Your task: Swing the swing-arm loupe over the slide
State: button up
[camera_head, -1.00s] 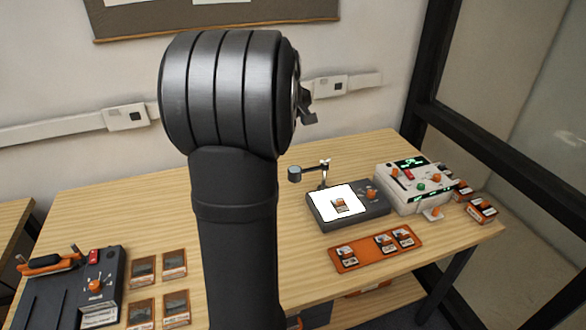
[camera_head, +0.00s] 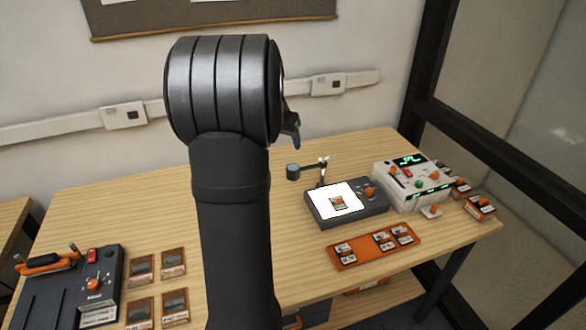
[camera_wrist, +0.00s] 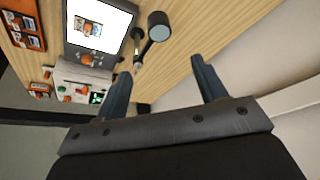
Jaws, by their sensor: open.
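The swing-arm loupe (camera_head: 293,172) has a dark round head on a thin arm, joined to a post at the back of the light box (camera_head: 318,217). Its head hangs left of the box, clear of the lit panel. The slide (camera_head: 338,202) lies on the bright white panel. In the wrist view the loupe head (camera_wrist: 159,27) is beyond the fingers and the slide (camera_wrist: 88,28) is to its left. My gripper (camera_wrist: 160,80) is open and empty, apart from the loupe. In the head view only a fingertip shows; my arm hides the rest.
A white control unit (camera_head: 408,190) with orange knobs stands right of the light box. An orange tray (camera_head: 362,253) of slides lies in front. Several slides and a dark device (camera_head: 80,290) are at the left. The wall (camera_head: 360,40) rises behind the table.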

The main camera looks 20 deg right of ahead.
aim_at(293, 167)
jog(key=x, duration=1.6)
jog(key=shift+f, duration=0.15)
jog(key=shift+c, duration=0.3)
jog(key=c, duration=1.3)
